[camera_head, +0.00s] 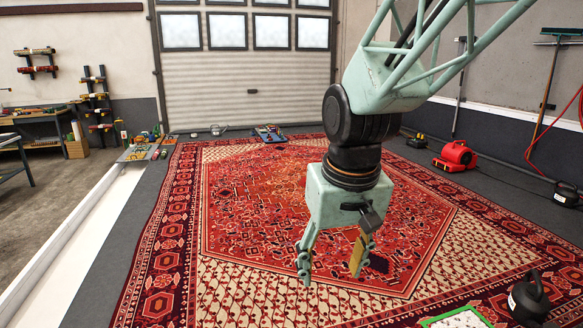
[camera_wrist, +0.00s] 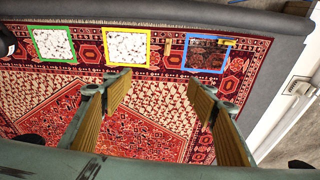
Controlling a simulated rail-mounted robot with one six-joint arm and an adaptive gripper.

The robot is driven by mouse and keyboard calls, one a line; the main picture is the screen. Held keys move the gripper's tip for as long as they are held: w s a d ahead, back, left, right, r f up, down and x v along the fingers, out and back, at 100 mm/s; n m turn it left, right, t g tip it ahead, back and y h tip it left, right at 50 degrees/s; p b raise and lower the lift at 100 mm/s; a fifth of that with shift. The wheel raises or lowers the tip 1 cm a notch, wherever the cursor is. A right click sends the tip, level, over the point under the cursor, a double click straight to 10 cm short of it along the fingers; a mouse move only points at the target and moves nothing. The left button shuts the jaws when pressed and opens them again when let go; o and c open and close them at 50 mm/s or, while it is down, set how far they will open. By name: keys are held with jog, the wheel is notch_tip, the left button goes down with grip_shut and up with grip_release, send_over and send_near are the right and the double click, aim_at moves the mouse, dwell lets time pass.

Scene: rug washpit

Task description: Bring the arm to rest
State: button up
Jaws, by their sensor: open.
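My gripper (camera_head: 332,266) hangs from the green lattice arm in the head view, pointing down above the large red patterned rug (camera_head: 260,200). Its two fingers are spread wide apart with nothing between them. In the wrist view, my gripper (camera_wrist: 161,88) shows its ribbed yellowish finger pads apart, with only the rug behind them. The rug (camera_wrist: 150,135) lies flat on the grey floor.
Green (camera_wrist: 54,62), yellow (camera_wrist: 146,31) and blue (camera_wrist: 188,54) frames lie along a rug edge. A dark kettle-like object (camera_head: 530,298) stands at lower right. A red blower (camera_head: 455,157) stands right of the rug. Trays of small items (camera_head: 138,152) lie beyond, near a roller door (camera_head: 245,90).

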jog(key=s+d+r, duration=0.3)
jog(key=s+d, duration=0.1)
jog(key=s, duration=0.4)
jog(key=s+d+r+m+t+p, duration=0.1)
jog(key=s+d+r, duration=0.2)
jog(key=s, duration=0.5)
jog(key=s+d+r+m, duration=0.1)
jog(key=s+d+r, duration=0.3)
jog(key=s, duration=0.5)
jog(key=shift+d+t, duration=0.3)
jog(key=shift+d, duration=0.15)
